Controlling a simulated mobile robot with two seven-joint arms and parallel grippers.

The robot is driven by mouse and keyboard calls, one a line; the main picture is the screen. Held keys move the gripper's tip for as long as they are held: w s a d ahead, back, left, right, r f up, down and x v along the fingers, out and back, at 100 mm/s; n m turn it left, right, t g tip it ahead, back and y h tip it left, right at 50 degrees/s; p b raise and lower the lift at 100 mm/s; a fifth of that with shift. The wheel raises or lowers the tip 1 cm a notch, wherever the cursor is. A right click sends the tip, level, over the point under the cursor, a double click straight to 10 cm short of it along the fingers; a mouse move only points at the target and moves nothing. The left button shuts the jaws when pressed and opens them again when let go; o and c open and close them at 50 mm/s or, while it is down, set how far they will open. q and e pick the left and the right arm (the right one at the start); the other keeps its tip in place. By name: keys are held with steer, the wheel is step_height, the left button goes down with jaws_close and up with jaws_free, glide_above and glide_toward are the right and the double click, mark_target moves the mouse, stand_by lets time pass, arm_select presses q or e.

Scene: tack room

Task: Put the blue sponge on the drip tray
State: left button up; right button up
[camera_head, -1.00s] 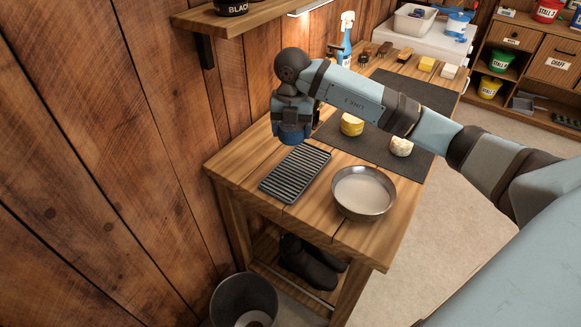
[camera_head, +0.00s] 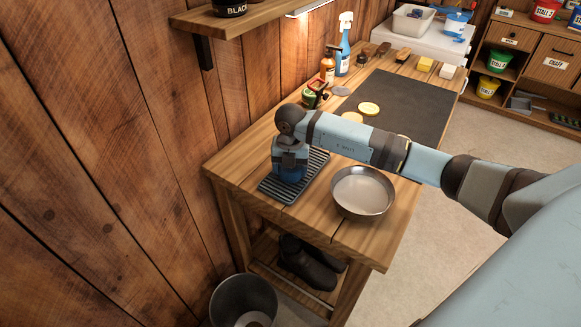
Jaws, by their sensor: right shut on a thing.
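The black ribbed drip tray (camera_head: 319,160) lies on the wooden bench near the wall. My right gripper (camera_head: 290,168) points down over it and hides its middle. It is shut on the blue sponge (camera_head: 290,175), of which only a darker blue part shows below the jaws. The sponge is at or just above the tray's ribs; I cannot tell whether it touches them. My left gripper is out of view.
A metal bowl (camera_head: 362,192) of pale liquid stands just right of the tray. Bottles (camera_head: 344,45) and a green-and-red tin (camera_head: 312,95) stand along the wall. A bucket (camera_head: 243,300) is on the floor.

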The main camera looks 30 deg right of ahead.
steer(key=shift+f, duration=0.1)
steer(key=o, duration=0.9)
